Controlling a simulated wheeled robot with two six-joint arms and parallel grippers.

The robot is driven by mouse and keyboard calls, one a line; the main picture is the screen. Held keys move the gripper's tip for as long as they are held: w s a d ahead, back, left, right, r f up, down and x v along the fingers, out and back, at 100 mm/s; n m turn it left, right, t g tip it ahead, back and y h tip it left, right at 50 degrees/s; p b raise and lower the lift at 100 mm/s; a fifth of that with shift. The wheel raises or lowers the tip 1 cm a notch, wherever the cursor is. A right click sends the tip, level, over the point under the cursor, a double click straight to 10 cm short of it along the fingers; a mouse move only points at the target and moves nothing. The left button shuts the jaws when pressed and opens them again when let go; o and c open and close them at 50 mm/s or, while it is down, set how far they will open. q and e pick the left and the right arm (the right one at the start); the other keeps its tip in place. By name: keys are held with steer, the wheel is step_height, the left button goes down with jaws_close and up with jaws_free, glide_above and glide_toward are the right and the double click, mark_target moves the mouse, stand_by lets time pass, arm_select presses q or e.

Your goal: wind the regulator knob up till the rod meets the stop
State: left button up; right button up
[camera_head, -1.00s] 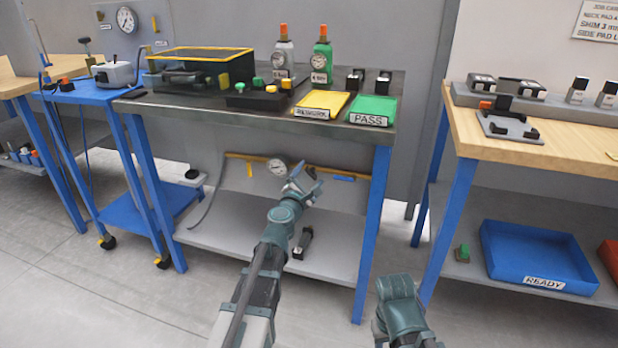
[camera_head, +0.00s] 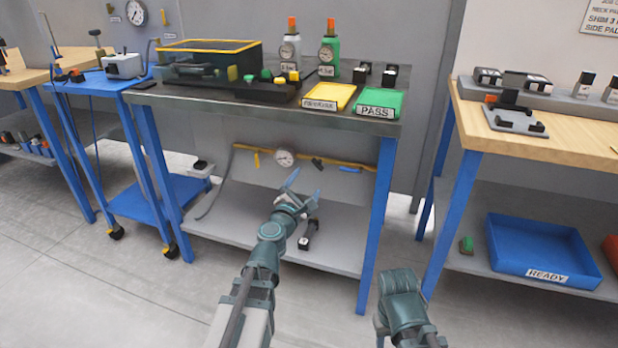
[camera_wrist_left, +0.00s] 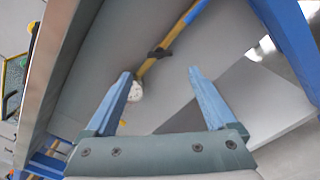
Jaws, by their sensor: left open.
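A yellow pipe (camera_head: 250,149) runs along the wall under the steel table, with a round white gauge (camera_head: 284,157) on it. A small dark knob (camera_head: 318,163) sits on the pipe right of the gauge; it looks like the regulator knob. My left gripper (camera_head: 303,188) is open and empty, below and in front of the pipe. In the left wrist view, the dark knob (camera_wrist_left: 160,52) lies beyond the gap between my fingertips, apart from them. The gauge (camera_wrist_left: 135,92) is partly hidden by one finger. I cannot make out the rod or stop.
The steel tabletop (camera_head: 230,108) overhangs the pipe, and a table leg (camera_head: 376,220) stands to the right. A dark tool (camera_head: 308,235) lies on the lower shelf (camera_head: 338,240) beneath my left gripper. A blue READY bin (camera_head: 540,247) is at right.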

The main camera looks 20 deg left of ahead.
arm_select(q)
steer(key=s, duration=0.4)
steer(key=shift+a, duration=0.1)
arm_select(e)
steer(key=shift+s+a, duration=0.15)
steer(key=shift+s, duration=0.3)
